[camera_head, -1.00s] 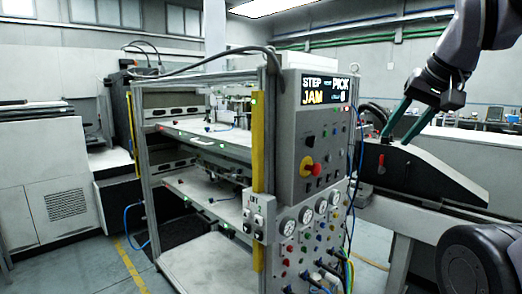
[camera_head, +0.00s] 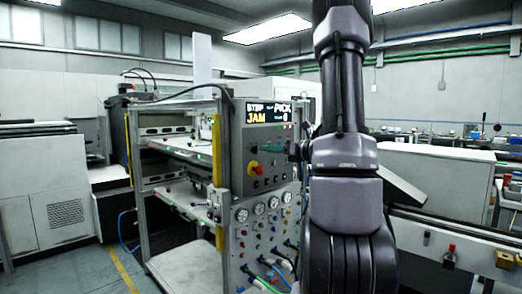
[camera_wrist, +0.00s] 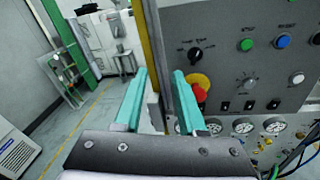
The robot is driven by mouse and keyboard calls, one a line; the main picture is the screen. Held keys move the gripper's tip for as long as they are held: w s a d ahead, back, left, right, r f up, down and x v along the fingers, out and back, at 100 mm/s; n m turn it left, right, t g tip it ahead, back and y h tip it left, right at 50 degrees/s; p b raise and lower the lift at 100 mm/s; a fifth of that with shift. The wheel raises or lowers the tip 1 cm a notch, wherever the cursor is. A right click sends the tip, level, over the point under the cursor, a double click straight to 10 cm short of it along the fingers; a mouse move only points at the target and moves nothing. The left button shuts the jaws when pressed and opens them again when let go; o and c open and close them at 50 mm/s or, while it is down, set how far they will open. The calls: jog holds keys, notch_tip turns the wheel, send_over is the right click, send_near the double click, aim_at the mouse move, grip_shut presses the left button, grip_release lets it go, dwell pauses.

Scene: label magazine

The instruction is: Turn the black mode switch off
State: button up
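The black mode switch (camera_wrist: 195,54) is a round black knob at the upper left of the grey control panel (camera_wrist: 235,22) in the wrist view. A red knob on a yellow disc (camera_wrist: 199,88) sits just below it. My gripper (camera_wrist: 160,74) is open and empty, with two teal fingers apart. The right finger overlaps the panel's left edge in view, left of and below the switch; I cannot tell its distance from the panel.
Green (camera_wrist: 246,45) and blue (camera_wrist: 283,41) buttons, a small selector (camera_wrist: 249,86) and several black rockers share the panel. Gauges (camera_head: 258,208) and cables are below. A yellow post (camera_head: 221,140) stands left of the panel. The display (camera_head: 268,111) reads STEP, PICK and JAM.

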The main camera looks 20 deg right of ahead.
aim_at(255, 150)
jog(key=w+d+f+m+t+h, duration=0.2)
jog(key=d+m, duration=0.1)
jog(key=d, duration=0.2)
jog(key=x, duration=0.9)
jog(key=shift+w+a+r, duration=0.1)
jog(key=shift+w+r, duration=0.15)
jog(key=shift+w, duration=0.05)
jog(key=shift+c, duration=0.3)
grip_shut()
